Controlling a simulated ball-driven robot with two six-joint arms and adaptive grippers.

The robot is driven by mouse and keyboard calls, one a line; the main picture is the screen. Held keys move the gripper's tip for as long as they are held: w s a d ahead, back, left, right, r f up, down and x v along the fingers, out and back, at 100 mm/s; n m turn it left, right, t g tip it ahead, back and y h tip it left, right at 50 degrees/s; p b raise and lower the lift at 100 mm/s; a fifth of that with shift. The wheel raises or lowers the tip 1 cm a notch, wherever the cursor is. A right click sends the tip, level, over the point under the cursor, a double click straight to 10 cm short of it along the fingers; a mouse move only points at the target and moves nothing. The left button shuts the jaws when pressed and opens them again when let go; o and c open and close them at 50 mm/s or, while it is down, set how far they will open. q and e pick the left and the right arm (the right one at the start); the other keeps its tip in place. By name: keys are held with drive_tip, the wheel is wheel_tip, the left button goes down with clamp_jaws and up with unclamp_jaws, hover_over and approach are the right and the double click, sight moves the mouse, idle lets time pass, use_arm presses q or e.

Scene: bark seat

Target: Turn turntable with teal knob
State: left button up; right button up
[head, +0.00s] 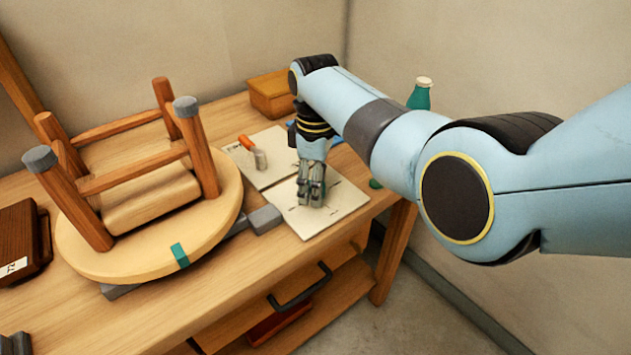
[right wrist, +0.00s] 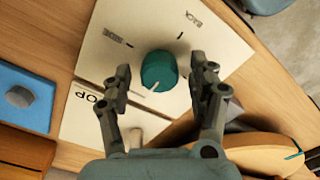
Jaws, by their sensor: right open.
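A teal knob (right wrist: 158,70) with a pale pointer line stands on a white card (right wrist: 110,50) in the right wrist view. The card bears a "BACK" label and tick marks. My right gripper (right wrist: 163,80) is open, its fingers on either side of the knob; I cannot tell whether they touch it. In the head view the right gripper (head: 311,195) points down over the same card (head: 338,212) and hides the knob. An upturned wooden stool, its round seat (head: 110,255) marked with teal tape (head: 180,255), sits at the left. Any turntable beneath is mostly hidden.
A second white card (head: 270,165) holds an orange-and-grey lever (head: 252,150). A wooden box (head: 270,95) stands behind it. Grey blocks (head: 265,219) lie by the seat. A dark brown case (head: 20,240) is at far left. A teal bottle (head: 420,95) stands behind my right arm.

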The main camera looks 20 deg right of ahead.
drive_tip(key=c, duration=1.1)
drive_tip(key=shift+c, duration=0.3)
